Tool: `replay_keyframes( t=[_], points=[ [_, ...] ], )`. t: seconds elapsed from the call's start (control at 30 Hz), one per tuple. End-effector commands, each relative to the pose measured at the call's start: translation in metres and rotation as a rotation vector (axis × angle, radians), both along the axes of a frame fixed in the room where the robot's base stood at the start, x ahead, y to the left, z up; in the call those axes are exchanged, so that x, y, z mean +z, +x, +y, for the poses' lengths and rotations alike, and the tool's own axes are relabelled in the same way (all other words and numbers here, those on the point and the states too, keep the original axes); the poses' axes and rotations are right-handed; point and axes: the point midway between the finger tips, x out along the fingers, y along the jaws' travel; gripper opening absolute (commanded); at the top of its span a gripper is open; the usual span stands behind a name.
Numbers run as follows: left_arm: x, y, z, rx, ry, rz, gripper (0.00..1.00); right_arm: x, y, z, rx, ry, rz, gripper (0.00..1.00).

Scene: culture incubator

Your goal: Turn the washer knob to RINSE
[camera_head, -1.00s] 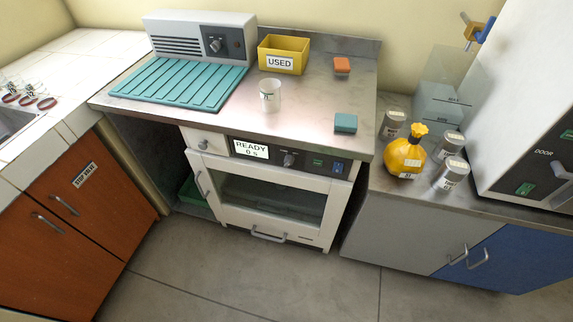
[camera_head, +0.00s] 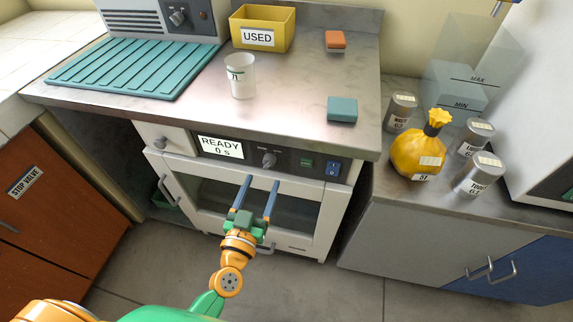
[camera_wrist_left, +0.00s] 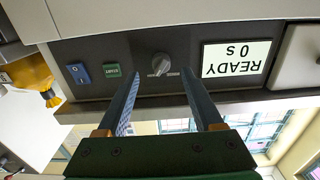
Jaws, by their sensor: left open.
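The washer (camera_head: 302,205) is a white front-loading unit under the steel counter, with a dark control panel. Its round grey knob (camera_head: 268,160) sits between the READY 0 s display (camera_head: 221,147) and a green button (camera_head: 306,163). In the left wrist view the knob (camera_wrist_left: 161,64) is upside down and straight ahead, with small labels too small to read. My left gripper (camera_head: 260,180) is open and empty in front of the washer door, just below the knob. In the wrist view its fingers (camera_wrist_left: 160,85) spread to either side, apart from the knob. My right gripper is out of view.
A blue switch (camera_head: 332,168) is right of the green button. On the counter stand a white cup (camera_head: 241,77), a yellow USED bin (camera_head: 262,28), an orange block (camera_head: 335,40) and a teal block (camera_head: 342,109). A yellow bag (camera_head: 418,156) and several canisters stand at right.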

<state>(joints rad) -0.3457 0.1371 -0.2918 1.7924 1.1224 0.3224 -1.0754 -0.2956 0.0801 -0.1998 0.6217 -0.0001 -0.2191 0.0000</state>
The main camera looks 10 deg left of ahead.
Motion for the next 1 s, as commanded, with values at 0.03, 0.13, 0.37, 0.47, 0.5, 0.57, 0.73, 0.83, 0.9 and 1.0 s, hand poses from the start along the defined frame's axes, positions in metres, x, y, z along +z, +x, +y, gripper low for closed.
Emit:
replay_keyframes(
  t=[0.03,0.13,0.37,0.47,0.5,0.57,0.73,0.83,0.9,1.0],
  points=[
    [0.003,0.010,0.000,0.001,0.000,-0.004,0.68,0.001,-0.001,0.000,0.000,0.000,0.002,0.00],
    [0.002,0.031,-0.001,0.000,-0.001,-0.003,0.68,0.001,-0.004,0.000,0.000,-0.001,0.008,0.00],
    [0.001,0.061,-0.003,-0.003,-0.001,0.001,0.68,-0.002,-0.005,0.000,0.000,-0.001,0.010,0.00],
    [0.001,0.062,-0.003,-0.003,0.001,0.002,0.68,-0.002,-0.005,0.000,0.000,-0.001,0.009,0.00],
    [0.001,0.062,-0.003,-0.003,0.001,0.002,0.68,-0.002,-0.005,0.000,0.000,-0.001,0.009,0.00],
    [0.001,0.062,-0.003,-0.003,0.000,0.002,0.68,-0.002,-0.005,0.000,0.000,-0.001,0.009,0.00],
    [0.001,0.062,-0.003,-0.003,0.000,0.002,0.30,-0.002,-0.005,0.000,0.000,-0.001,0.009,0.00],
    [0.001,0.062,-0.003,-0.003,0.000,0.003,0.03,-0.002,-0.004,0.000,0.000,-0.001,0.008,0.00],
    [0.001,0.062,-0.003,-0.003,0.000,0.003,0.00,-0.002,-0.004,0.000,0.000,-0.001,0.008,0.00],
    [0.001,0.062,-0.003,-0.003,-0.002,0.003,0.00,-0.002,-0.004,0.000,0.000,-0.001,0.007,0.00]
  ],
)
